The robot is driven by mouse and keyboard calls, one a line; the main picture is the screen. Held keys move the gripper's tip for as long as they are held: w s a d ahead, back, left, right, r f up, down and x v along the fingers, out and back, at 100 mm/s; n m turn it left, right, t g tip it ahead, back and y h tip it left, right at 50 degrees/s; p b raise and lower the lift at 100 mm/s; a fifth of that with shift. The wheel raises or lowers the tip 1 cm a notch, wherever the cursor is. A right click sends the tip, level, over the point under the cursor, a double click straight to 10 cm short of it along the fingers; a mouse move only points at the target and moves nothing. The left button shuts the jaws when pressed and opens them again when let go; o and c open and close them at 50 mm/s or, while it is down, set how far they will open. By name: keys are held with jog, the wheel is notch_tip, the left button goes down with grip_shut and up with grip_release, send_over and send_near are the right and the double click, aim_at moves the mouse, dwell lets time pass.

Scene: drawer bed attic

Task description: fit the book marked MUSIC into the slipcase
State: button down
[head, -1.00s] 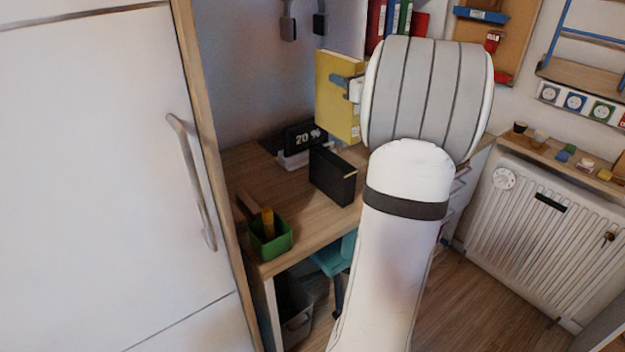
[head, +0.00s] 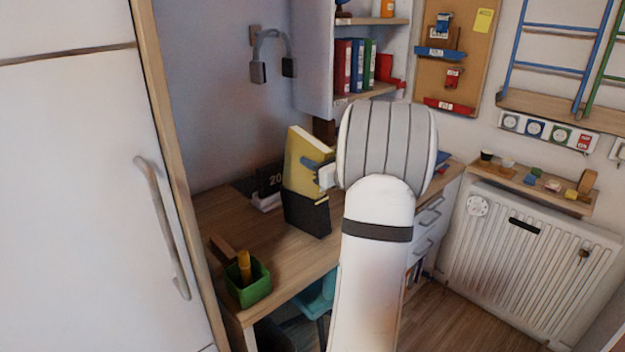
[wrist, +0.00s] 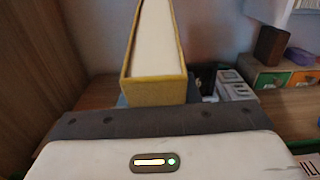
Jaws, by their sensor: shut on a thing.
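A yellow book (head: 302,170) is held upright, leaning slightly, over the desk in the head view. My gripper (head: 317,168) is shut on it from the right. No lettering on it can be read. The black slipcase (head: 307,216) stands on the desk directly below the book. The book's lower edge meets the slipcase's top in the picture; I cannot tell whether it is inside the opening or just in front or above. In the wrist view the book (wrist: 157,75) shows pale page edges framed by yellow covers, just beyond my gripper's body. The slipcase cannot be made out there.
A dark display (head: 270,180) stands behind the slipcase on the desk (head: 222,212). A green pen box (head: 247,283) is at the desk's front left. A shelf of books (head: 358,65) is above, and a tall white door (head: 75,180) is at the left.

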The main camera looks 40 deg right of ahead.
aim_at(311, 181)
jog(key=f, duration=0.6)
jog(key=shift+a, duration=0.25)
jog(key=c, duration=1.5)
grip_release()
jog(key=shift+o, duration=0.9)
jog(key=shift+w+d+f+g, duration=0.15)
jog(key=shift+w+f+g, duration=0.2)
jog(key=shift+w, duration=0.15)
jog(key=shift+o, duration=1.2)
jog(key=shift+s+r, duration=0.25)
jog(key=shift+r, duration=0.2)
jog(key=shift+w, duration=0.1)
